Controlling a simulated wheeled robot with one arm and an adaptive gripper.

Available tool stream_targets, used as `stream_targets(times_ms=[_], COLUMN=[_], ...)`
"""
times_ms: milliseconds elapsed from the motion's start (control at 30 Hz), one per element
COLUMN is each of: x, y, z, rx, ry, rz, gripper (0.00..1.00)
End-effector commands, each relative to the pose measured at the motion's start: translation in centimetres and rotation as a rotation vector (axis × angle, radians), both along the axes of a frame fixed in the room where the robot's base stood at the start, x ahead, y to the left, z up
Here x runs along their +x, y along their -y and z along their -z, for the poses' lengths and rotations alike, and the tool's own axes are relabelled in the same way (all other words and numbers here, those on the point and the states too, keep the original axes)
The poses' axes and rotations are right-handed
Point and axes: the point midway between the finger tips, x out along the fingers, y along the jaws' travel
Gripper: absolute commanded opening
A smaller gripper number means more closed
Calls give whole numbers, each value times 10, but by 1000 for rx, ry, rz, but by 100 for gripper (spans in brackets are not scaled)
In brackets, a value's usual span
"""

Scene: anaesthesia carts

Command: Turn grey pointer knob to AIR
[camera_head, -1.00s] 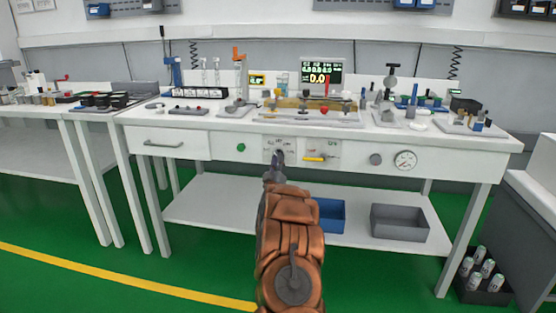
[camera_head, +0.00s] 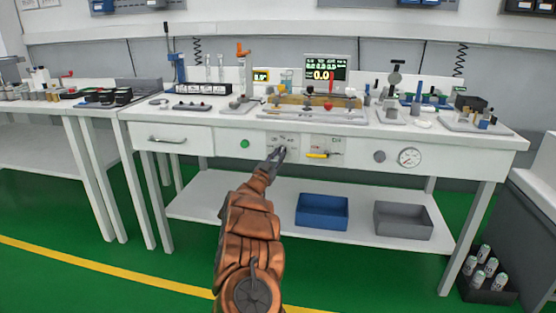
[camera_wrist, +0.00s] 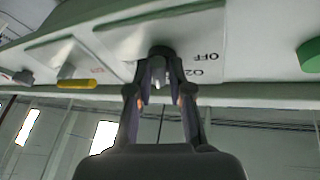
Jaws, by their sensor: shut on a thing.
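The grey pointer knob (camera_wrist: 158,68) sits on a white label plate on the front panel of the cart. In the wrist view my gripper (camera_wrist: 160,92) has its two fingers closed around it, one on each side. The plate (camera_wrist: 205,65) shows the marks OFF and O2; the AIR mark cannot be read. The wrist picture is upside down. In the head view my gripper (camera_head: 276,155) reaches up to the plate (camera_head: 290,143) and hides most of the knob, so its exact pointing direction is unclear.
A green button (camera_head: 245,144) is left of the plate. A yellow lever (camera_head: 317,155) is close on the right, then a grey knob (camera_head: 380,156) and a round gauge (camera_head: 409,157). Blue (camera_head: 322,212) and grey (camera_head: 403,220) bins stand on the lower shelf.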

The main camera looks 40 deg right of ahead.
Motion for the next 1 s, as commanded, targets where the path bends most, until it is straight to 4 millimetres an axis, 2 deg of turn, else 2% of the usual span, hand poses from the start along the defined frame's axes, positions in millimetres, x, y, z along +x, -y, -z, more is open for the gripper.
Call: stream_targets(times_ms=[33,400,1000], x=[-5,-4,-5], y=[5,5,6], z=[-8,-9,-8], rx=[14,156,211], ry=[48,247,323], rz=[12,13,16], gripper=[0,0,0])
